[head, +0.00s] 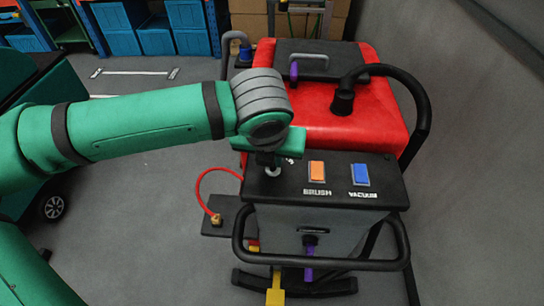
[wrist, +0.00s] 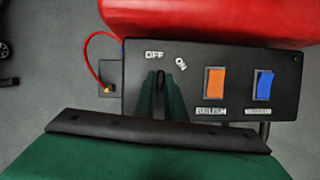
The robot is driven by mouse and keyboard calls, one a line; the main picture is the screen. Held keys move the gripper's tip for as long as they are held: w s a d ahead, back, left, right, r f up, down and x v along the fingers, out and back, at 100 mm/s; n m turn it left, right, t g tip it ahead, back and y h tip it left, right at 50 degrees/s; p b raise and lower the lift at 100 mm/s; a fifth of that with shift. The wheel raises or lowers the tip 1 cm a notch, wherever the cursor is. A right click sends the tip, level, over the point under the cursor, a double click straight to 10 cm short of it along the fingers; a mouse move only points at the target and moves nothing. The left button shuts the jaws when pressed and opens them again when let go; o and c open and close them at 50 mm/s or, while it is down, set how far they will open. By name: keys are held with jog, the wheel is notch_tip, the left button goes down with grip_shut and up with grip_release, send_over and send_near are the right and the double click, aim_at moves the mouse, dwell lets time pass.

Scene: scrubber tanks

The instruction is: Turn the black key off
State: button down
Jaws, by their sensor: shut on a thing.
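The black key (wrist: 160,82) stands on the black control panel (wrist: 200,102) of the red machine, which also shows in the head view (head: 330,190). In the wrist view the key's upper end lies just below the white OFF label (wrist: 154,55) and left of the ON label (wrist: 181,63). My gripper (wrist: 160,98) has its green fingers on both sides of the key and is shut on it. In the head view my gripper (head: 270,160) is at the panel's left end and hides the key.
An orange BRUSH switch (head: 316,170) and a blue VACUUM switch (head: 360,175) sit right of my gripper. A red cable (head: 203,185) loops left of the panel. A black handle bar (head: 320,264) runs along the front. Blue bins (head: 155,38) stand far back; grey floor is open at left.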

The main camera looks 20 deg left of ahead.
jog(key=shift+n, duration=0.5)
jog(key=shift+y, duration=0.3)
jog(key=c, duration=1.8)
grip_release()
jog(key=v, duration=1)
jog(key=shift+r, duration=0.45)
